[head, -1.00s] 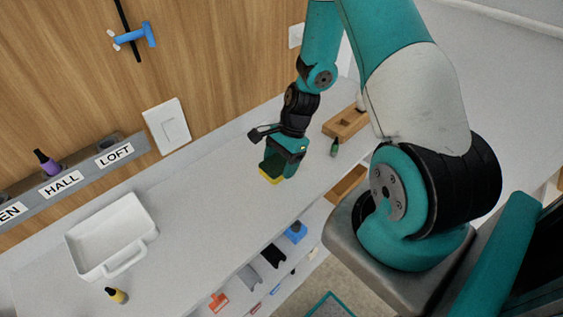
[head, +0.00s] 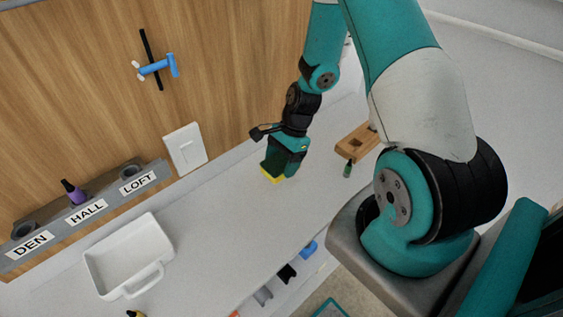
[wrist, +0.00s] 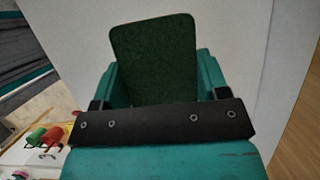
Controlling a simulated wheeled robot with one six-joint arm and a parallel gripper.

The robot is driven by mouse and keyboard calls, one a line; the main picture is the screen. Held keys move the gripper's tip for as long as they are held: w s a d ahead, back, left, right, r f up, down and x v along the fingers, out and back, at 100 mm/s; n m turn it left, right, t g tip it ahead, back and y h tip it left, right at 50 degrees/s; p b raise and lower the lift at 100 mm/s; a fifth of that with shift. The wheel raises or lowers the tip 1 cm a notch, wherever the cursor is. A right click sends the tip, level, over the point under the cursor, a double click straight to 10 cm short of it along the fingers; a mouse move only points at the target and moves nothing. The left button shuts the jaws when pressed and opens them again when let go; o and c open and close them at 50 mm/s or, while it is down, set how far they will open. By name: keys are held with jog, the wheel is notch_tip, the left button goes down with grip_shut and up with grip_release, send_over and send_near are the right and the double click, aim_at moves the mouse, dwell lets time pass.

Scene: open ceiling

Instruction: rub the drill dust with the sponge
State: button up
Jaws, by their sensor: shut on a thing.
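The sponge (head: 271,175), yellow with a dark green face, is held in my gripper (head: 281,166). In the head view its yellow edge shows below the jaws, low over the grey-white counter (head: 230,205); I cannot tell whether it touches. In the wrist view the sponge's dark green face (wrist: 155,60) stands up between the teal fingers. My gripper is shut on it. I cannot make out any drill dust in either view; it may be hidden or too faint.
A white tray (head: 106,292) stands at the left. Behind it is a labelled grey rack (head: 60,232) with a purple bottle (head: 74,192). A wooden block (head: 352,142) and a green bottle (head: 348,169) are right of my gripper. A switch plate (head: 185,149) is on the wall.

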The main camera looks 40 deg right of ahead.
aim_at(277, 163)
jog(key=shift+r+p, duration=1.25)
jog(key=shift+r, duration=0.55)
